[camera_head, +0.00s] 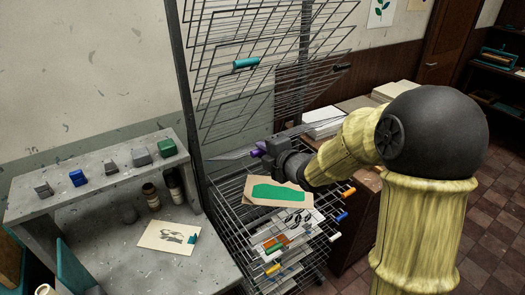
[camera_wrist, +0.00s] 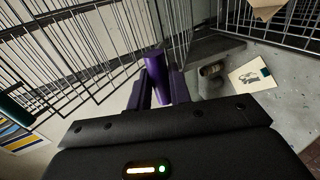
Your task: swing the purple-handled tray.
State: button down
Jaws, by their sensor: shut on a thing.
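The purple handle (camera_head: 257,150) sits on a wire tray (camera_head: 228,157) of a drying rack, seen nearly edge-on in the head view. My gripper (camera_head: 264,149) is at this handle, with my arm reaching in from the right. In the wrist view the purple handle (camera_wrist: 156,67) stands between the two dark fingers of my gripper (camera_wrist: 159,85), which are shut on it. Wire bars fan out behind and to the left of the handle there. The tray's hinge side is hard to make out.
Above, tilted-up wire trays carry a teal handle (camera_head: 246,63) and a black handle (camera_head: 341,67). Below, lowered trays hold a green print (camera_head: 277,193) and other sheets, with orange and blue handles at the right. A grey bench (camera_head: 110,250) stands left.

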jog(key=s+d+f+b, duration=0.2)
jog(key=s+f+b, duration=0.2)
jog(key=f+b, duration=0.5)
jog(key=shift+d+b, duration=0.25)
jog(key=shift+b, duration=0.3)
jog(key=c, duration=1.2)
grip_release()
jog(key=shift+r, duration=0.25)
jog(key=b+v, duration=0.1)
jog(key=v, duration=1.6)
jog(key=shift+s+d, duration=0.15)
jog(key=shift+d, duration=0.05)
